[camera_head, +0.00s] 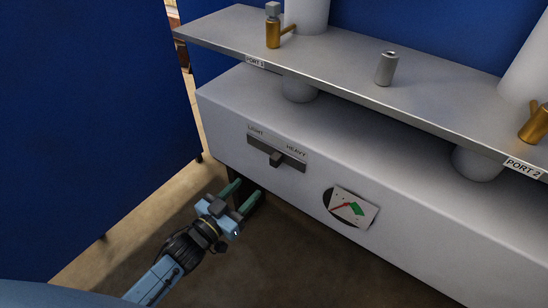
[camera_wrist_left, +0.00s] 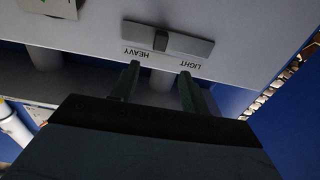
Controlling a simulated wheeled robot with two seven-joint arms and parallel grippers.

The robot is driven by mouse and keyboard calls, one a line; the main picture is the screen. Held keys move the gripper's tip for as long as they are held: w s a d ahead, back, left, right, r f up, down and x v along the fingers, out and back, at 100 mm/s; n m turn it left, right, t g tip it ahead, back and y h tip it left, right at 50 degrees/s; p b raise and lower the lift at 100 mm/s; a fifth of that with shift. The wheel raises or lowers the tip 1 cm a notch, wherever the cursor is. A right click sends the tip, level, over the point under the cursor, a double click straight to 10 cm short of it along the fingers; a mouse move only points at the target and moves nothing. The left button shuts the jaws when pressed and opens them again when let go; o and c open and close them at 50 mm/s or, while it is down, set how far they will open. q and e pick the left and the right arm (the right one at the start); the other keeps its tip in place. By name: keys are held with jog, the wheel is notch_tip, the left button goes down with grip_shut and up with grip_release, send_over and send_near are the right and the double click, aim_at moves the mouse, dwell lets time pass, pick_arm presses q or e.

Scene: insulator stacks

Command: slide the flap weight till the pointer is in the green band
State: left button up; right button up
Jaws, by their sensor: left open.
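The flap weight is a small dark knob (camera_head: 276,158) near the middle of a grey slide plate (camera_head: 293,163) marked LIGHT and HEAVY on the white cabinet front. The knob also shows in the left wrist view (camera_wrist_left: 161,40). The dial (camera_head: 369,213) has a red pointer and a green band; the pointer's tip is close to the band, but I cannot tell if it is inside. My left gripper (camera_head: 245,194) is open and empty, below and left of the plate. In the left wrist view its green fingers (camera_wrist_left: 157,88) are apart from the knob. My right gripper is not in view.
A grey shelf (camera_head: 340,75) overhangs the cabinet (camera_head: 225,110), with a can (camera_head: 387,68), brass fittings (camera_head: 273,33) and white cylinders on it. A blue wall (camera_head: 90,120) stands at the left. The floor before the cabinet is clear.

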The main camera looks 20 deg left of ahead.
aim_at(273, 163)
pick_arm(q)
jog(key=b+x, duration=0.2)
jog(key=x, duration=0.9)
jog(key=shift+f+b, duration=0.1)
jog(key=shift+b, duration=0.2)
jog(key=shift+w+d, duration=0.15)
jog(key=shift+w, duration=0.3)
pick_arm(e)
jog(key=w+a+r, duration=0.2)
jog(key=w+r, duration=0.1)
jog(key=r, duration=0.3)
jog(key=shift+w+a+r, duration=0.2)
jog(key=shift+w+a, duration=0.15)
pick_arm(q)
grip_shut()
